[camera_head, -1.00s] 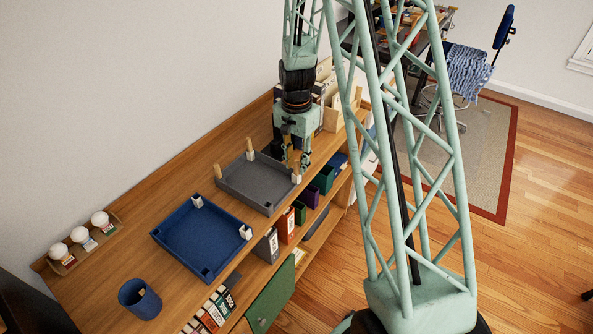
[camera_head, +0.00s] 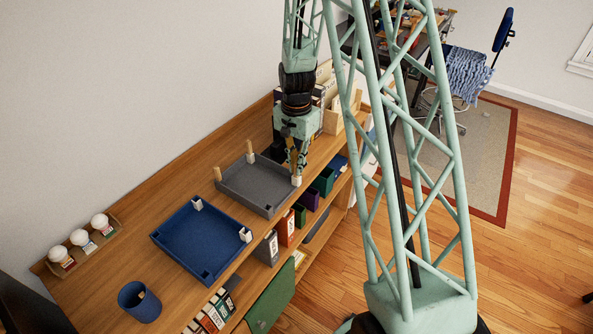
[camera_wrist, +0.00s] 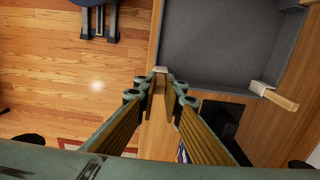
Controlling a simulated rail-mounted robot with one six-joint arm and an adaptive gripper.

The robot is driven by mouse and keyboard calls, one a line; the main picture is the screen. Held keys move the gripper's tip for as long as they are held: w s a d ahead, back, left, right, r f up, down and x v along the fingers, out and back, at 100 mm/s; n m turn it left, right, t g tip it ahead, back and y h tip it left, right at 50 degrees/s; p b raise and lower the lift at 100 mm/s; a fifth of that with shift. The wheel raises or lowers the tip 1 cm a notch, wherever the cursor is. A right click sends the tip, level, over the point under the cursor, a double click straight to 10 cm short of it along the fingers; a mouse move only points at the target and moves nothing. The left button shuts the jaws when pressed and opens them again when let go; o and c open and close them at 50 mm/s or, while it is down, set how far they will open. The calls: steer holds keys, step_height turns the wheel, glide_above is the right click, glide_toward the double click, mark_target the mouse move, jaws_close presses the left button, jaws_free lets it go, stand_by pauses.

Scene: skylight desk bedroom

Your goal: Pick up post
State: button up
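A grey tray (camera_head: 240,196) on the wooden desk has light wooden posts in white holders at its corners. One post (camera_head: 250,148) stands at the back corner and another (camera_head: 217,173) at the left. A white corner holder (camera_head: 296,181) is at the right corner, directly below my gripper (camera_head: 297,170). In the wrist view my gripper (camera_wrist: 161,82) points down, its fingers apart with a narrow gap. The white corner piece (camera_wrist: 160,69) shows just beyond the fingertips. Whether a post stands between the fingers is unclear. The wrist view also shows a post (camera_wrist: 283,101) at another corner.
A blue tray (camera_head: 160,240) with white corner holders lies to the left. A blue cup (camera_head: 139,302) and a rack of white-capped jars (camera_head: 82,240) are farther left. Binders (camera_head: 287,228) fill the shelf below. An organizer (camera_head: 340,112) stands behind my gripper.

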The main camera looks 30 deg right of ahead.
steer(key=shift+r, duration=0.2)
steer(key=shift+r, duration=1.6)
steer(key=s+a+r+b, duration=0.1)
steer(key=s+a+b, duration=0.1)
steer(key=s, duration=1.4)
steer(key=shift+r, duration=0.2)
steer(key=shift+a, duration=0.1)
